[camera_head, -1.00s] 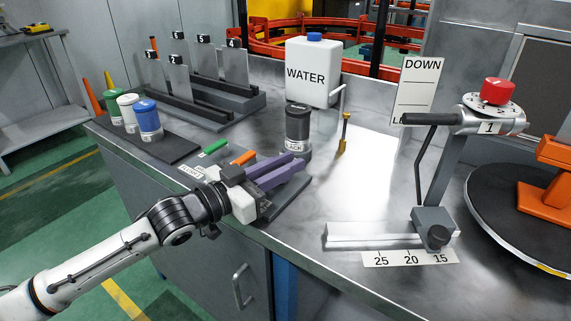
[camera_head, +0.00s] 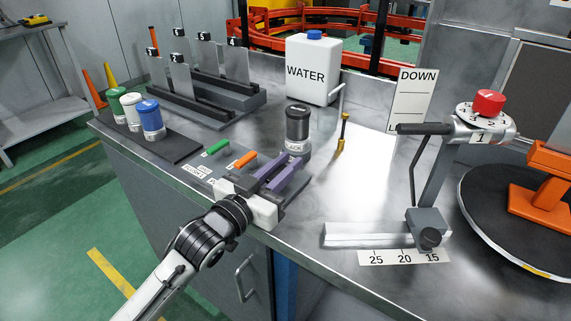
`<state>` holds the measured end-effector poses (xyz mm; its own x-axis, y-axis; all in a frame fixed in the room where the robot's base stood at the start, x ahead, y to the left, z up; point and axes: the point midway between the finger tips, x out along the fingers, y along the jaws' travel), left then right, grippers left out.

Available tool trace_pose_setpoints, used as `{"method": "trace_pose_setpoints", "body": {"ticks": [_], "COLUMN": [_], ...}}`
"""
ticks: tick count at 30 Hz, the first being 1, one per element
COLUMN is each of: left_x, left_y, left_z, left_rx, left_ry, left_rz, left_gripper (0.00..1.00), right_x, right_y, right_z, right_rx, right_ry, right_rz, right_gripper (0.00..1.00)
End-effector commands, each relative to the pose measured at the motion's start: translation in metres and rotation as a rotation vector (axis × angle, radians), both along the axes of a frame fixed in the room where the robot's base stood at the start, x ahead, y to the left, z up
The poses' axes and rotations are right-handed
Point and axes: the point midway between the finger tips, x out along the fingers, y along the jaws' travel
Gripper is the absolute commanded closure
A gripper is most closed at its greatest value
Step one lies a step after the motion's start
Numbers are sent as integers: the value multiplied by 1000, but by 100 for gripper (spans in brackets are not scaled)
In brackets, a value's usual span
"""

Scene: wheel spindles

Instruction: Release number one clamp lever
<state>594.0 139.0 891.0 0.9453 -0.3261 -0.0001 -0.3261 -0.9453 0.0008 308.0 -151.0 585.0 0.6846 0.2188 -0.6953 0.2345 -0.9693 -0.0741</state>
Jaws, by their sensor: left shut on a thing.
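A clamp device stands at the right, with a black lever handle (camera_head: 425,129), a head marked "1" (camera_head: 481,138) and a red numbered knob (camera_head: 488,103). The handle sticks out to the left, roughly level. My left gripper (camera_head: 294,158) is far left of it, low over a dark plate at the bench's front. Its purple fingers point away, towards the base of a black-lidded dark bottle (camera_head: 298,128). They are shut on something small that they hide. A green bar (camera_head: 217,148) and an orange bar (camera_head: 245,159) lie just left of them. My right gripper is out of view.
A white WATER jug (camera_head: 313,72) stands at the back. Three lidded bottles (camera_head: 133,112) and a rack of plates (camera_head: 190,85) are at the left. A scale strip (camera_head: 405,256) lies below the clamp, beside a black turntable (camera_head: 500,245).

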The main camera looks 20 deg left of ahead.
Motion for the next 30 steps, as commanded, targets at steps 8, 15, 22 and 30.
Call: {"method": "trace_pose_setpoints", "body": {"ticks": [8, 15, 22, 30], "left_x": [0, -6, -45, -86], "left_y": [-1, 2, 15, 29], "left_z": [1, 0, -1, 0], "left_rx": [-2, -1, 0, -1], "left_ry": [-3, 0, 2, 0], "left_rz": [-2, -2, -2, -3], "left_gripper": [67, 67, 67, 67], "right_x": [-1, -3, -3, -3], "right_y": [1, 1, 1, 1], "right_z": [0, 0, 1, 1], "right_rx": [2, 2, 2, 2], "right_ry": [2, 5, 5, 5], "right_rz": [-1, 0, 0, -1], "right_gripper": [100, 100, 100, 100]}}
